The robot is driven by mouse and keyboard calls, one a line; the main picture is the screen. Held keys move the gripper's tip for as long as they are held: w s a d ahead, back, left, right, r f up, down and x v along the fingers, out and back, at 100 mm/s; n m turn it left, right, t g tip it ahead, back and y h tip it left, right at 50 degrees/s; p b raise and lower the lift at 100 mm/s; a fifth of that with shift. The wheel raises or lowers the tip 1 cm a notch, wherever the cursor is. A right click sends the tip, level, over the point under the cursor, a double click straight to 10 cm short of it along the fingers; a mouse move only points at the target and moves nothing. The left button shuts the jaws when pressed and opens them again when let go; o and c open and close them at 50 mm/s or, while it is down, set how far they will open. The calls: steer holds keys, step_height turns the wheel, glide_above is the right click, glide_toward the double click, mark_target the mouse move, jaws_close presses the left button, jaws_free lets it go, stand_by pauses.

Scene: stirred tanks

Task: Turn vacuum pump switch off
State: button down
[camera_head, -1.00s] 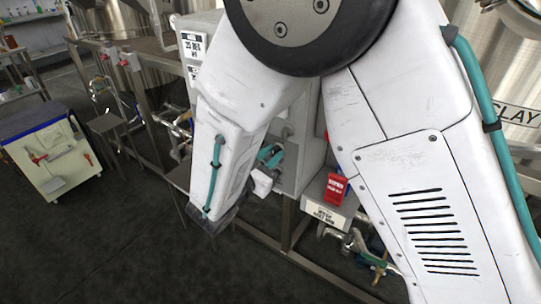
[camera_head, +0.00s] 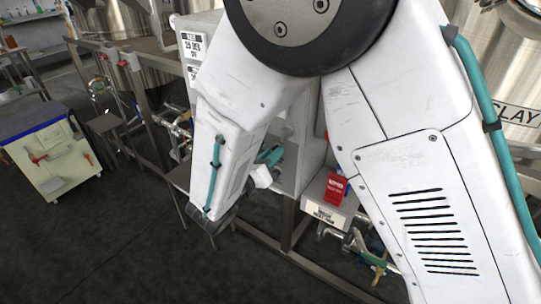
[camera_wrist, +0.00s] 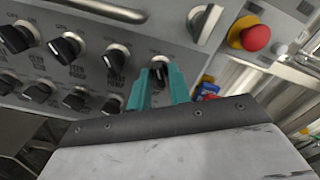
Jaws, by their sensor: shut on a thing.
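A grey control panel (camera_wrist: 75,75) fills the upper wrist view, with rows of black rotary switches on it. The teal fingers of my gripper (camera_wrist: 160,82) stand on either side of one black switch knob (camera_wrist: 158,66) at the lower right of the panel. My gripper is shut on this knob. The label by the knob is too small and partly covered to read. In the head view my gripper (camera_head: 270,156) is at the panel's side, and my arm hides most of the panel face and the knob.
A red mushroom button (camera_wrist: 256,38) on a yellow base sits right of the knob. Other black knobs (camera_wrist: 115,58) lie to the left. In the head view, a red switch (camera_head: 335,187) sits on a lower box.

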stand_by(0.5)
steer(key=c, duration=1.5)
jaws_free()
steer(key=v, duration=0.7)
steer(key=shift+s+a, duration=0.3)
